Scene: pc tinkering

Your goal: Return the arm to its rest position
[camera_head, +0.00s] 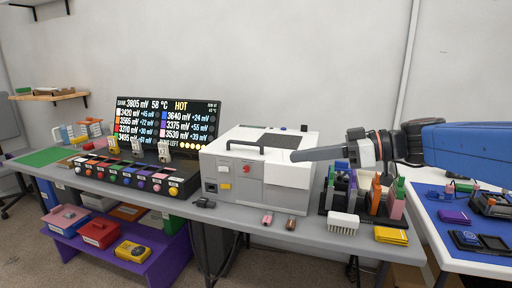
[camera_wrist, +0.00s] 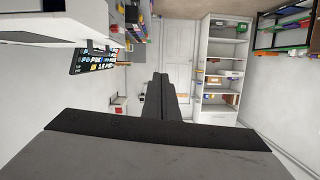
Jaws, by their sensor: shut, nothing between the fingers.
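My gripper (camera_head: 296,156) reaches in from the right in the head view, on the end of my blue arm (camera_head: 465,143). Its grey fingers are shut with nothing between them. They point left, level, in front of the right part of the white box-shaped machine (camera_head: 228,172); I cannot tell the exact gap. In the wrist view my closed gripper (camera_wrist: 160,78) points away over the room, its fingers together. The wrist view is turned on its side, with the machine (camera_wrist: 45,20) at the upper left.
The grey workbench (camera_head: 253,222) holds a display (camera_head: 168,108), a black button panel (camera_head: 120,172), a rack of upright cards (camera_head: 360,195), a white brush (camera_head: 343,223) and a yellow block (camera_head: 391,236). A second table (camera_head: 470,262) stands right. Open shelves (camera_wrist: 222,70) show in the wrist view.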

